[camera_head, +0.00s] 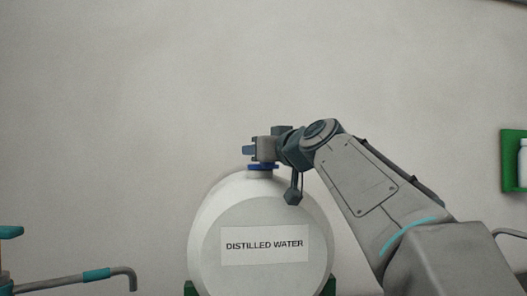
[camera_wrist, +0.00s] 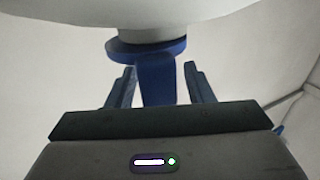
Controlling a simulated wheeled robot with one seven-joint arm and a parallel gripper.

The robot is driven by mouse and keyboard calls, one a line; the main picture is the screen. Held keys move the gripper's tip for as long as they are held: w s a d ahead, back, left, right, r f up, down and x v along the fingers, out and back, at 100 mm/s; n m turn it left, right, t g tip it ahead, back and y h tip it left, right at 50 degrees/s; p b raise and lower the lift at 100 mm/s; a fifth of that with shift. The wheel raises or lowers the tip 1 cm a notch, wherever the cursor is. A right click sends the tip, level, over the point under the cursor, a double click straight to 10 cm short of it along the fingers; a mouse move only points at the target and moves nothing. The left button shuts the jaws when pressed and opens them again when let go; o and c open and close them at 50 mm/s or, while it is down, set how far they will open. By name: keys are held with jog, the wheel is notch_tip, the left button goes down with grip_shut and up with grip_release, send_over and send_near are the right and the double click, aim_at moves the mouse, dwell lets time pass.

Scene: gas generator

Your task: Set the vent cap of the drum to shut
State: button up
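The drum (camera_head: 261,215) is a white rounded tank labelled "DISTILLED WATER". Its blue vent cap (camera_head: 262,167) sits on a short neck on top. In the wrist view the cap (camera_wrist: 120,50) shows under the pale drum body (camera_wrist: 150,14), with a blue tab (camera_wrist: 157,80) sticking out towards my gripper. My gripper (camera_head: 249,151) is at the cap, just above it in the head view. In the wrist view its two blue fingers (camera_wrist: 160,76) are apart, one on each side of the tab, with gaps showing. It holds nothing. The cap's inner state cannot be seen.
The drum rests between green supports (camera_head: 190,288). A grey bent handle with a teal band (camera_head: 97,275) is at the lower left. A green wall holder (camera_head: 511,160) with a white bottle (camera_head: 523,163) is at the right edge. The wall behind is bare.

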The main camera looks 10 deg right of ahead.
jog(key=shift+d, duration=0.3)
jog(key=b+v, duration=0.3)
jog(key=v, duration=1)
jog(key=shift+s, duration=0.35)
jog(key=shift+d, duration=0.1)
